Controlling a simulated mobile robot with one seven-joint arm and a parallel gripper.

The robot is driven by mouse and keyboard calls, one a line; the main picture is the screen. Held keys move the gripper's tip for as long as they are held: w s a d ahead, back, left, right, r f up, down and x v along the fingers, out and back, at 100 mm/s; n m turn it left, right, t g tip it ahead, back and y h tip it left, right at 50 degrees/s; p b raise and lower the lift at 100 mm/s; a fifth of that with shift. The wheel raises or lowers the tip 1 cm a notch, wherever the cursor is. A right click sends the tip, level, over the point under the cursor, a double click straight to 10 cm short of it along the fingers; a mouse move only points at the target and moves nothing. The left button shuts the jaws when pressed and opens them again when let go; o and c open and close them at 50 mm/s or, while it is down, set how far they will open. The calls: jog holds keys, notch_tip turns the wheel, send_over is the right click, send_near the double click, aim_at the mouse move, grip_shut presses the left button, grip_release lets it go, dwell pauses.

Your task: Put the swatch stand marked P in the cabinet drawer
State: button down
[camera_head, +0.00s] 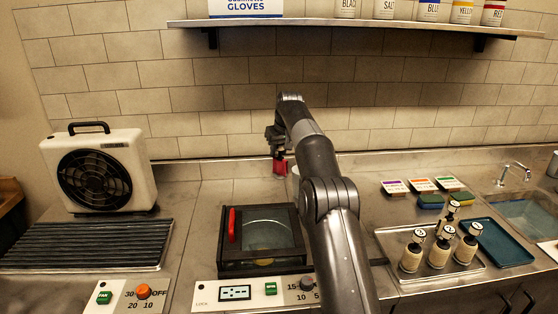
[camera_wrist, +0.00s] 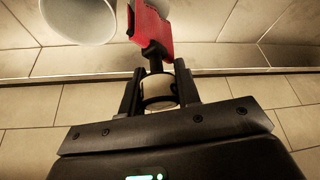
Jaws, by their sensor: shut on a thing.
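My gripper (camera_head: 279,148) is raised over the back of the counter, near the tiled wall. In the wrist view my gripper (camera_wrist: 158,95) is shut on a swatch stand (camera_wrist: 158,92) with a cream body and dark stem. A red swatch (camera_wrist: 152,32) is at the stem's far end, and the red swatch also shows below the gripper in the head view (camera_head: 280,167). No letter is readable on the held stand. Several cream stands (camera_head: 411,258) with black-and-white tops stand on a tray (camera_head: 440,271) at right; their letters are too small to read. Dark cabinet handles (camera_head: 512,301) show at bottom right.
A white cup-like vessel (camera_wrist: 78,20) is beside the red swatch. A black-framed glass-lidded bath (camera_head: 265,235) with a red handle is below my arm. A fan heater (camera_head: 100,172) and dark rack (camera_head: 85,245) are left; a teal tray (camera_head: 505,244) and sink are right. A shelf (camera_head: 350,23) hangs above.

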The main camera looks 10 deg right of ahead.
jog(key=shift+r, duration=0.7)
jog(key=shift+a, duration=0.1)
